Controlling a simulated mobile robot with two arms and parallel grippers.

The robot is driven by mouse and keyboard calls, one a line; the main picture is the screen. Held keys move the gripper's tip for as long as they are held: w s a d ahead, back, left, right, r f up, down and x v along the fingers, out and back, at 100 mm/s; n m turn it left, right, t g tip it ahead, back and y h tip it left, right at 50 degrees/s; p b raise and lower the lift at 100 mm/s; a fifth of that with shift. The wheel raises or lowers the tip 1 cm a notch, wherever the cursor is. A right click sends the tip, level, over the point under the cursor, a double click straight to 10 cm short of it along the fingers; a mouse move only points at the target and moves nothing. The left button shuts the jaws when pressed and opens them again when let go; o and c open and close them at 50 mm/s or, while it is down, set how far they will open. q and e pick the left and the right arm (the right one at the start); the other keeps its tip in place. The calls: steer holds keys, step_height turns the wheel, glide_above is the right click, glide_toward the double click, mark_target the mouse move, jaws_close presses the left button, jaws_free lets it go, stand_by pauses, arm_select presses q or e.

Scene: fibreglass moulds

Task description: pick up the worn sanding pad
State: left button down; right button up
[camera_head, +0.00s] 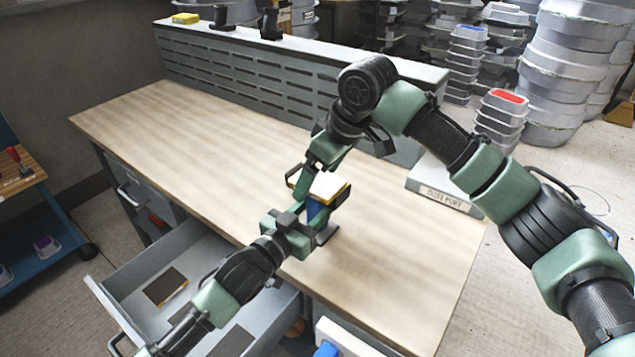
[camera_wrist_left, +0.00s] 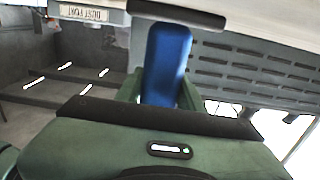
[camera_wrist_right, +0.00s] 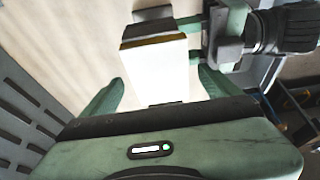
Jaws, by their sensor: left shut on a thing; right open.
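My left gripper (camera_head: 304,222) is shut on the blue handle (camera_head: 315,211) of a sanding block, held above the bench's front part. The handle also shows upright between the fingers in the left wrist view (camera_wrist_left: 167,60). A pad with a white face and yellow edge (camera_head: 327,186) is at the block's upper end. It shows larger in the right wrist view (camera_wrist_right: 155,65), with a dark layer behind it. My right gripper (camera_head: 322,184) is open, its fingers to either side of the pad's near end. I cannot tell from its surface whether this pad is worn.
The wooden bench top (camera_head: 190,140) is largely clear. An open drawer (camera_head: 135,265) at front left holds dark brown pads (camera_head: 165,286). A slotted grey panel (camera_head: 270,85) runs along the bench's back. A box labelled dust port (camera_head: 443,190) is at the right.

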mark_target(319, 181)
steer(key=shift+c, duration=0.3)
steer(key=c, duration=1.3)
step_height(319, 181, up, 10)
steer(key=shift+r, duration=0.2)
steer(key=shift+c, duration=0.3)
arm_select(q)
steer(key=c, duration=0.8)
jaws_free()
